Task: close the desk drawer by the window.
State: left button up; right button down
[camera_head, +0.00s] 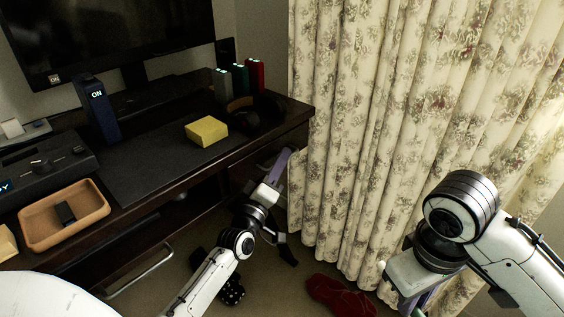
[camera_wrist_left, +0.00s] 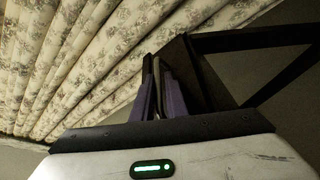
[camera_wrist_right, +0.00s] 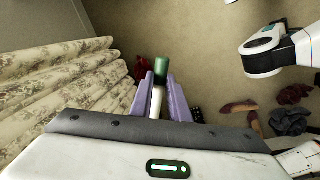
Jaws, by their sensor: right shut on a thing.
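The desk (camera_head: 150,180) is dark wood. Its drawer by the curtained window (camera_head: 245,172) is under the right end of the top, partly hidden by my left arm; how far out it stands is hard to tell. My left gripper (camera_head: 281,165) is at the drawer's front. In the left wrist view its purple fingers (camera_wrist_left: 159,100) stand slightly apart on both sides of a thin metal bar, seemingly the handle (camera_wrist_left: 157,75), beside a dark panel (camera_wrist_left: 200,80). My right gripper (camera_wrist_right: 160,95) is shut on a green-and-white cylinder (camera_wrist_right: 161,72), in front of the curtain.
A floral curtain (camera_head: 350,120) hangs right beside the drawer. A red cloth (camera_head: 340,296) and a dark spotted item (camera_head: 230,290) lie on the floor below. A yellow block (camera_head: 206,131), a wooden tray (camera_head: 65,235) and a monitor (camera_head: 110,35) stand on the desk. Another metal handle (camera_head: 140,273) shows lower left.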

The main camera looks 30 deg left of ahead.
pick_arm(q)
jog(key=shift+a, duration=0.1)
